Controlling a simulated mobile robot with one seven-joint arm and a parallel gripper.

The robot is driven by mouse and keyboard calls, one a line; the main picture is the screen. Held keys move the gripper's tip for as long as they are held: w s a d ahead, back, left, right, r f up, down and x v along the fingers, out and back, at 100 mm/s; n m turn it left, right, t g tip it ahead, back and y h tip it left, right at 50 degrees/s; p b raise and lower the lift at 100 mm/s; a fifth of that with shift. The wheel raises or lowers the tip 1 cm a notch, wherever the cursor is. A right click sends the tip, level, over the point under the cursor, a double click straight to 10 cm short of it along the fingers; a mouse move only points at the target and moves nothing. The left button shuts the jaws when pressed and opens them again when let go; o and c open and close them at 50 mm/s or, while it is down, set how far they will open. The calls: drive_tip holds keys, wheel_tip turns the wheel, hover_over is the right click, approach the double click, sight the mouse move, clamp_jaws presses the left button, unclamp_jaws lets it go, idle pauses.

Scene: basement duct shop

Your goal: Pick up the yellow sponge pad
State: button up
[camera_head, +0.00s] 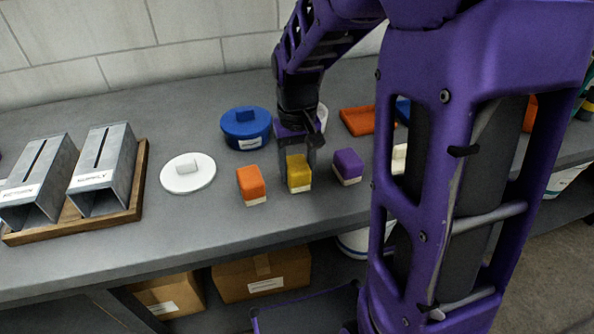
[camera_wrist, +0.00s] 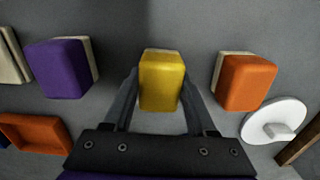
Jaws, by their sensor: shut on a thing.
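The yellow sponge pad (camera_head: 299,172) is a small block with a pale base, on the grey bench between an orange pad and a purple pad. My gripper (camera_head: 297,164) reaches down to it from above. In the wrist view the yellow sponge pad (camera_wrist: 161,80) sits between my gripper's two fingers (camera_wrist: 160,88), one along each side, and they are shut on it. The pad looks upright. I cannot tell whether it touches the bench or is slightly raised.
An orange pad (camera_head: 251,184) and a purple pad (camera_head: 347,166) stand close on either side. A white lid (camera_head: 188,173), a blue lidded tub (camera_head: 246,128) and an orange tray (camera_head: 358,121) lie around. Metal ducts (camera_head: 104,170) stand on a wooden tray at left. The bench front is clear.

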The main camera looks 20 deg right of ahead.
sight(297, 163)
wheel_tip(297, 163, up, 10)
drive_tip(key=shift+p, duration=1.15)
drive_tip(key=o, duration=0.7)
drive_tip(key=shift+c, duration=0.2)
drive_tip(key=c, duration=0.5)
drive_tip(key=w+d+p, duration=0.4)
drive_tip(key=w, duration=0.5)
drive_tip(key=w+d+p, duration=0.3)
drive_tip(key=w+p, duration=0.1)
drive_tip(key=w, duration=0.5)
drive_tip(key=shift+d+f+b, duration=0.15)
drive_tip(key=shift+f+b, duration=1.4)
drive_tip(key=shift+f, duration=0.95)
